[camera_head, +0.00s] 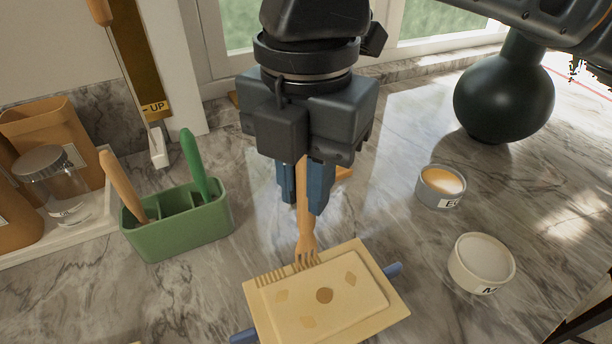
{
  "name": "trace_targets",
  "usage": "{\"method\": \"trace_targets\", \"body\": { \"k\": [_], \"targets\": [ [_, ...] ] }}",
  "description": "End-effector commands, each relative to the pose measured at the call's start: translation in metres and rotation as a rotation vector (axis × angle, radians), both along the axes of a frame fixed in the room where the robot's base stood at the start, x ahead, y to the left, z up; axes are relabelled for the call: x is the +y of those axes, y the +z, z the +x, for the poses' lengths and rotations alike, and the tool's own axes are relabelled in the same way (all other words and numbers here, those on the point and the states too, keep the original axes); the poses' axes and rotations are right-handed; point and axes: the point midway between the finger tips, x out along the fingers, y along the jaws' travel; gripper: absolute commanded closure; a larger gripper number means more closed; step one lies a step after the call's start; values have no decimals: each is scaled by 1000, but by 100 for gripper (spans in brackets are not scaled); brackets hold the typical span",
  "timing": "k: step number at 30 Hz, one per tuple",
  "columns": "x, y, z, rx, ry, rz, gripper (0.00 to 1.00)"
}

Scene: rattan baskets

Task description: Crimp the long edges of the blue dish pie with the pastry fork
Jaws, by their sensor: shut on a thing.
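My gripper (305,196) points down over the marble counter, its blue fingers shut on a wooden pastry fork (306,238). The fork hangs with its tines down at the far long edge of the pie (343,274). I cannot tell whether the tines touch the pastry. The pie is rectangular and pale, with several small pastry shapes on top. A row of crimp marks runs along the left part of its far edge. The blue dish (393,270) shows mostly as two handles, at the right and lower left; the pastry hides the rest.
A green holder (178,228) with two handled tools stands at left, near a tray with a glass jar (62,186) and brown bags. Two small tubs (441,187) (481,264) stand at right. A dark round vase (503,97) is behind them. Counter between pie and tubs is clear.

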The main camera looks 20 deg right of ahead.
Motion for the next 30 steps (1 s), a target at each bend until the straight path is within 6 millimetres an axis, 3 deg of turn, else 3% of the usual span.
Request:
{"method": "trace_targets", "body": {
  "k": [8,30],
  "targets": [
    [0,4,-1,4,1,-1,100],
    [0,59,0,2,0,-1,100]
  ]
}}
